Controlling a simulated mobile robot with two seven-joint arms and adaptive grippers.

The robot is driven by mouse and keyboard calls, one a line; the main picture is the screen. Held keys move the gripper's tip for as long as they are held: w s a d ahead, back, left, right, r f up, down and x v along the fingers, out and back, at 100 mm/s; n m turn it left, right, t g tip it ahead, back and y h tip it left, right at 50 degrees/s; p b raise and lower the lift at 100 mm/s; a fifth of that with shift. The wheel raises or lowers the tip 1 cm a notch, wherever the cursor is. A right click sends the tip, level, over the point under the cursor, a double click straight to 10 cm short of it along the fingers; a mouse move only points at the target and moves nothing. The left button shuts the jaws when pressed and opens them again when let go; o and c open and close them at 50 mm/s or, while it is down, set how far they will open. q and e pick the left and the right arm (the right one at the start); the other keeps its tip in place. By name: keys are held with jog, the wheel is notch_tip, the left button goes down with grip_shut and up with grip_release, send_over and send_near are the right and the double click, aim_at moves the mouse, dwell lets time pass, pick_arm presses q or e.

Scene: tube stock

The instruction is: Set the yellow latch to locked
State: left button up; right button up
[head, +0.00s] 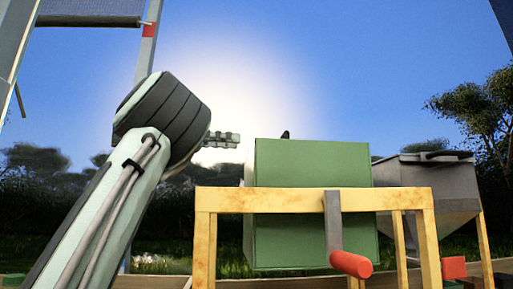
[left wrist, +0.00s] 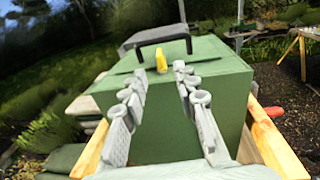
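The yellow latch (left wrist: 161,61) is a small upright piece, tilted slightly, on top of the green box (left wrist: 195,115), in front of a dark handle or bracket. In the head view the green box (head: 312,165) stands in a yellow frame, and the latch cannot be made out. My left gripper (head: 222,140) points right, just left of the box's upper edge. In the left wrist view my left gripper (left wrist: 160,72) has its fingers apart and empty, with the latch showing beyond and between the tips. Whether they touch it is unclear. My right gripper is not seen.
The yellow frame (head: 315,200) carries a grey lever with a red grip (head: 351,264) on its near side. A grey hopper (head: 430,185) stands at the right. A metal post frame (head: 148,50) rises at the left. Air above the box is clear.

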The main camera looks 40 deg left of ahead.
pick_arm(q)
jog(key=p+x, duration=0.2)
jog(key=x, duration=0.4)
jog(key=shift+w+d, duration=0.2)
jog(key=shift+w, duration=0.15)
jog(key=shift+w+d+p, duration=0.3)
jog(key=shift+w, duration=0.15)
grip_shut()
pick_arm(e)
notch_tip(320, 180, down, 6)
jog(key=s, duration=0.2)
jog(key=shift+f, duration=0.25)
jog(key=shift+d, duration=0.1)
